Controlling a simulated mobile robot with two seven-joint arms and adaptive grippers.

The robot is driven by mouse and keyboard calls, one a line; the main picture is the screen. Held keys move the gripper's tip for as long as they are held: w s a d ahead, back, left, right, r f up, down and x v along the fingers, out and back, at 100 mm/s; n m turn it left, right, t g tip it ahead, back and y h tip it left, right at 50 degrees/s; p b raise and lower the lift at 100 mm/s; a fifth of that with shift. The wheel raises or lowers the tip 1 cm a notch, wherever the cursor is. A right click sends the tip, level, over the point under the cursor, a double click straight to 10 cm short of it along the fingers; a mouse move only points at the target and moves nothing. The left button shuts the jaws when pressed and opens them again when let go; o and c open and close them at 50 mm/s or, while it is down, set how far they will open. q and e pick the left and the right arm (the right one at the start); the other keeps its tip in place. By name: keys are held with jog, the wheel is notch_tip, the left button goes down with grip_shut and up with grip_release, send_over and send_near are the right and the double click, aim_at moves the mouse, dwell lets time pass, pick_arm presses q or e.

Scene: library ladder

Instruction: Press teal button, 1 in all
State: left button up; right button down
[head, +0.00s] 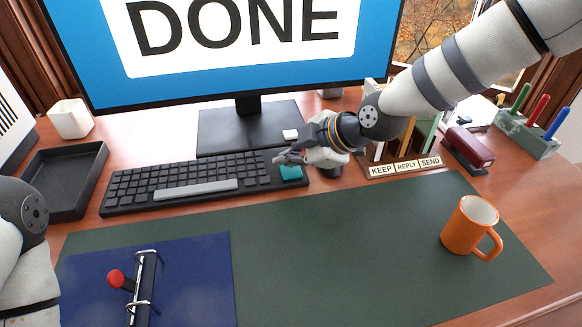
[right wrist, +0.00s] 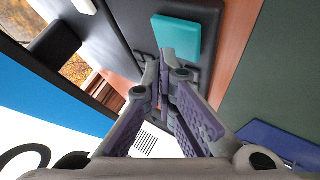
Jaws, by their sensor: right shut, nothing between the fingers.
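The teal button (head: 291,172) is a wide key at the right end of the black keyboard (head: 135,190). My right gripper (head: 280,158) is shut and empty, with its fingertips just above and beside the teal button in the head view. In the right wrist view the teal button (right wrist: 178,38) lies just beyond the shut fingertips (right wrist: 162,68). I cannot tell whether the fingertips touch it. The monitor (head: 235,40) shows the word DONE on a white panel over blue. My left gripper is not in view; only part of my left arm shows at the lower left.
An orange mug (head: 467,226) stands on the dark green desk mat (head: 340,250). A blue binder (head: 200,280) with a red knob lies at the left front. A sorter labelled KEEP, REPLY, SEND (head: 405,167) and a maroon stapler (head: 468,147) stand right of my gripper. The mat's middle is clear.

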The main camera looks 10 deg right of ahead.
aim_at(289, 172)
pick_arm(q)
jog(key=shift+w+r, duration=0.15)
pick_arm(e)
jog(key=shift+r, duration=0.3)
jog(key=shift+r+p, duration=0.8)
jog(key=shift+r, duration=1.8)
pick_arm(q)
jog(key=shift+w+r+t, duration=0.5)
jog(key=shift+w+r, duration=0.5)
pick_arm(e)
jog(key=shift+f, duration=0.1)
